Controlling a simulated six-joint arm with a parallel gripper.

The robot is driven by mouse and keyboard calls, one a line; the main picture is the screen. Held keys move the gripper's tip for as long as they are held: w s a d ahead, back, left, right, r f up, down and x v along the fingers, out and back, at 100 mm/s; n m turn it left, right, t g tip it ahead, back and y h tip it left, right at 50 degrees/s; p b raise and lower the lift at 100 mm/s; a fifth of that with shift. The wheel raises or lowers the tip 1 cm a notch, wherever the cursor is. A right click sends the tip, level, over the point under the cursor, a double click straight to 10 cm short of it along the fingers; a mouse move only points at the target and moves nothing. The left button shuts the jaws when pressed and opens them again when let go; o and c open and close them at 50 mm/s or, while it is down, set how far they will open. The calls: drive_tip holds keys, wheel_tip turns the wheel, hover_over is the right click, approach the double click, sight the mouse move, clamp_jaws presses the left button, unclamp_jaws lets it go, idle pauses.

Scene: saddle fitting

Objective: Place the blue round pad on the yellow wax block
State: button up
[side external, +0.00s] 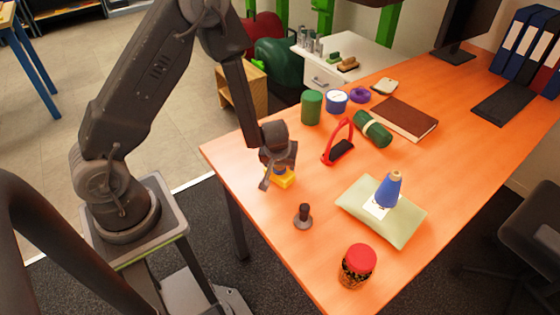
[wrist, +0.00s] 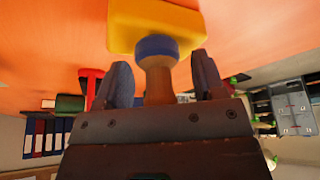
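The yellow wax block (side external: 285,181) lies on the orange table near its left edge, below my gripper (side external: 279,176). It fills the top middle of the wrist view (wrist: 124,24). The blue round pad (wrist: 157,45) has a tan handle and appears to rest on the block, with its handle pointing toward my gripper. In the side view the pad is mostly hidden by my gripper. My gripper's two fingers (wrist: 160,82) stand on either side of the handle, with a visible gap on each side, so it looks open.
A red-handled tool (side external: 338,146), green roll (side external: 372,129) and green cylinder (side external: 311,107) are farther back. Free table surrounds the block.

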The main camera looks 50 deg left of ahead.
drive_tip(key=s+d+r+m+t+h, duration=0.1)
drive_tip(key=d+r+m+t+h, duration=0.35)
drive_tip(key=r, duration=1.05)
drive_tip(key=s+d+r+m+t+h, duration=0.1)
drive_tip(key=d+r+h, duration=0.1)
drive_tip(key=d+r, duration=0.9)
drive_tip(key=s+a+r+m+g, duration=0.1)
drive_tip(key=s+a+r+m, duration=0.15)
drive_tip(key=s+r, duration=0.5)
drive_tip(key=s+a+f+y, duration=0.1)
drive_tip(key=s+a, duration=0.1)
drive_tip(key=s, duration=0.1)
drive_tip(key=s+a+g+y, duration=0.1)
drive_tip(key=s+a, duration=0.1)
drive_tip(key=s, duration=0.1)
drive_tip(key=s+a+f+m+g+y, duration=0.1)
drive_tip(key=s, duration=0.2)
drive_tip(key=shift+s+a+f, duration=0.3)
drive_tip(key=shift+s+a, duration=0.05)
drive_tip(key=shift+a, duration=0.05)
